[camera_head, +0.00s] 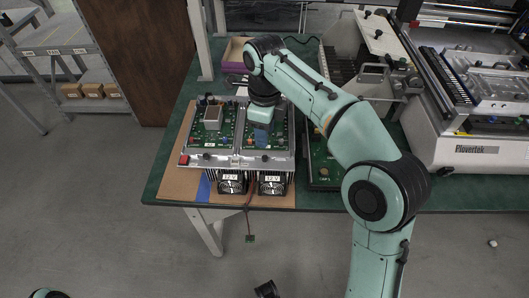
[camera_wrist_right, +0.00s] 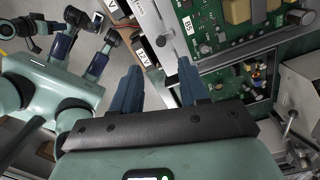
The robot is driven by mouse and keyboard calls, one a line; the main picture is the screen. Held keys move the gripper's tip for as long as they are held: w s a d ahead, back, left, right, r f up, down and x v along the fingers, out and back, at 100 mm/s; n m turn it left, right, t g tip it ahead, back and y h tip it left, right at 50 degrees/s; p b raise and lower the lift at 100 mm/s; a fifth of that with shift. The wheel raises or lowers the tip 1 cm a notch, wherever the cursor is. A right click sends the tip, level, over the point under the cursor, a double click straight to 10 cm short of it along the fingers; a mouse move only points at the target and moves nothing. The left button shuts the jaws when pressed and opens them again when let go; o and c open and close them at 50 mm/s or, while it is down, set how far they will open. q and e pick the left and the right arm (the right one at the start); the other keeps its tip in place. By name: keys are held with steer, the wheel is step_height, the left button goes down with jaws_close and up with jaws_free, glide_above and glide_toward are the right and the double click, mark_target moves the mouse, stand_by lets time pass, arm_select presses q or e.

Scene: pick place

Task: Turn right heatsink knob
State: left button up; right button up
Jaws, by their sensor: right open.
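The heatsink fixture (camera_head: 222,164) is a grey frame with two green boards on the table. Two fans marked 12 V sit at its front. A small dark knob (camera_head: 265,158) is on the frame's front edge at the right-hand board; another (camera_head: 207,156) is at the left-hand board. My right gripper (camera_head: 262,137) points down over the right-hand board, near the right knob. In the wrist view its blue fingers (camera_wrist_right: 158,76) are apart with nothing between them. Contact with any knob is not visible.
A red button (camera_head: 184,160) is at the fixture's left front corner. Another green board (camera_head: 323,168) lies to the right. A large Plovertek machine (camera_head: 465,148) fills the table's right side. Wires hang off the front edge. Parts of my body show at the wrist view's left.

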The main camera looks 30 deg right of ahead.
mark_target(265, 157)
step_height(265, 157, down, 9)
steer(key=b, duration=0.2)
steer(key=shift+d+f+b, duration=0.1)
steer(key=shift+f+b, duration=0.1)
steer(key=shift+b, duration=0.1)
arm_select(q)
steer(key=w+f, duration=0.1)
steer(key=f, duration=0.1)
steer(key=shift+w+f, duration=0.3)
steer(key=shift+w, duration=0.05)
